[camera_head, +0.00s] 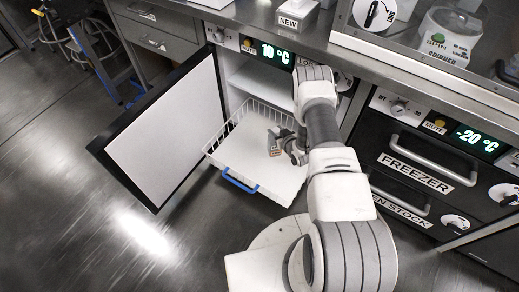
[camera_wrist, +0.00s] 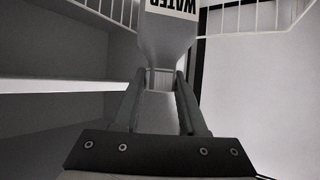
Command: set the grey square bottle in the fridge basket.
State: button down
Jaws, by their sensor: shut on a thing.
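The grey bottle (camera_wrist: 166,38) fills the top middle of the wrist view, with a WATER label that reads upside down there. Its neck is between the two fingers of my gripper (camera_wrist: 163,82), which is shut on it. In the head view the bottle (camera_head: 274,141) is small and partly hidden by my gripper (camera_head: 286,147). It shows over the white wire fridge basket (camera_head: 232,152), which is pulled out and has a blue handle. I cannot tell whether the bottle touches the basket floor.
The fridge door (camera_head: 165,125) stands open to the left. A white shelf (camera_head: 262,82) is inside the fridge above the basket. The freezer (camera_head: 425,165) with its handles is shut at the right. The visible basket floor looks empty around the bottle.

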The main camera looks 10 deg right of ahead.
aim_at(273, 151)
jog(key=a+f+b, duration=0.4)
jog(key=a+f, duration=0.3)
jog(key=f, duration=0.1)
jog(key=shift+a+f, duration=0.3)
jog(key=shift+a, duration=0.05)
jog(key=shift+f, duration=0.1)
jog(key=shift+c, duration=2.3)
grip_release()
